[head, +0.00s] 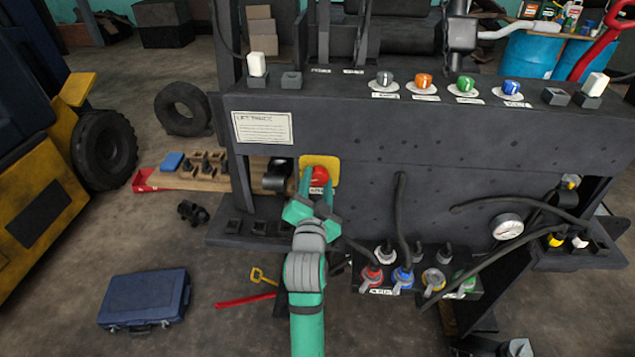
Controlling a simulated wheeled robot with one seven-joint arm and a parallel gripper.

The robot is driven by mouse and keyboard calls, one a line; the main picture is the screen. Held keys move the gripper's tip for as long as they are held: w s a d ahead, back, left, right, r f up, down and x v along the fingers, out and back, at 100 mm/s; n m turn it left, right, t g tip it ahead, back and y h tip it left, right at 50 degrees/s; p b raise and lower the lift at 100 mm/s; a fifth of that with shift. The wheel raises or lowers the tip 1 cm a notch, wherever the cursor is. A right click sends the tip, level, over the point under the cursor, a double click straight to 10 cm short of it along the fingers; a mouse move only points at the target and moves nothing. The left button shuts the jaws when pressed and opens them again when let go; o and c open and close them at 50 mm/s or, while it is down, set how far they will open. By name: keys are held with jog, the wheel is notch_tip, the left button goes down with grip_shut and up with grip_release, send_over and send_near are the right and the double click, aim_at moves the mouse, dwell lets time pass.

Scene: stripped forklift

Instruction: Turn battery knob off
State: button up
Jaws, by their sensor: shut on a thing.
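The red battery knob (319,176) sits on a yellow square plate (332,163) at the left of the dark forklift panel. My gripper (318,190) reaches up to the knob from below, with its green fingers on either side of it. The gripper is shut on the knob. The fingers hide the knob's lower part, and the small label below it is partly covered. The knob's exact turn angle is too small to tell.
Grey, orange, green and blue knobs (424,81) line the panel's top. Black cables and coloured connectors (402,277) are right of my arm, with a pressure gauge (508,226) farther right. A blue case (145,299) lies on the floor at lower left.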

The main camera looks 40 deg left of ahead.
jog(key=n, duration=0.8)
jog(key=shift+d, duration=0.1)
jog(key=n, duration=0.4)
jog(key=shift+n, duration=2.1)
jog(key=o, duration=1.1)
jog(key=shift+c, duration=0.2)
jog(key=v, duration=1)
jog(key=shift+s, duration=0.35)
